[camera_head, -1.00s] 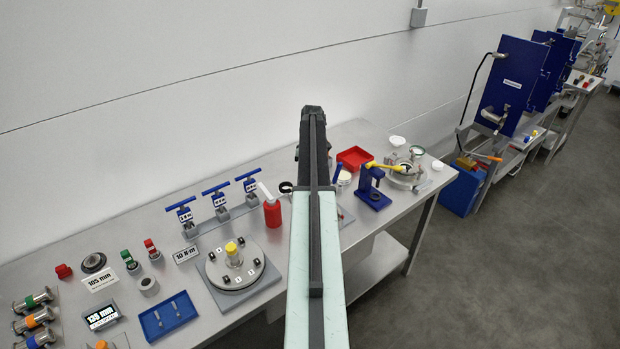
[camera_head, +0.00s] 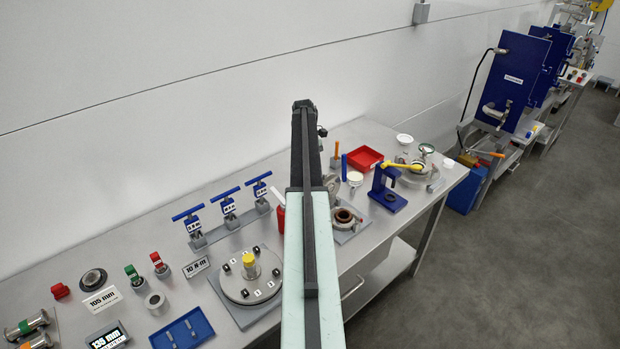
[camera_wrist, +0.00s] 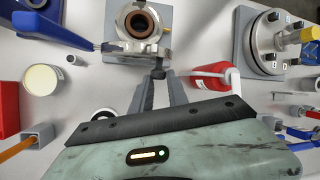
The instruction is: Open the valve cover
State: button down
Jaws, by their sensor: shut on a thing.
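The valve body (camera_head: 346,220) sits on a grey base plate on the bench, just right of my arm. Its round mouth is uncovered, with a brown ring inside. The grey round valve cover (camera_head: 331,183) stands tilted up at its back edge, partly behind my arm. In the wrist view the valve body (camera_wrist: 138,20) is at the top. The cover (camera_wrist: 138,54) shows nearly edge-on below its mouth. My gripper (camera_wrist: 158,76) is shut on a small dark part at the cover's edge. In the head view my arm hides the gripper's tips.
A red bottle (camera_wrist: 210,76) stands close right of my fingers. A blue stand (camera_head: 388,188) and a white jar (camera_wrist: 42,78) are on the valve's other side. A red tray (camera_head: 362,159) lies behind. A round flange plate (camera_head: 248,280) with a yellow knob is at left.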

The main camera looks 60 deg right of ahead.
jog(key=shift+s+d, duration=0.15)
jog(key=shift+d, duration=0.2)
jog(key=c, duration=1.5)
grip_release()
jog(key=shift+o, duration=1)
jog(key=shift+d+f, duration=0.1)
jog(key=shift+d, duration=0.05)
jog(key=p+v, duration=0.7)
jog(key=shift+w+r, duration=0.2)
jog(key=shift+r, duration=0.2)
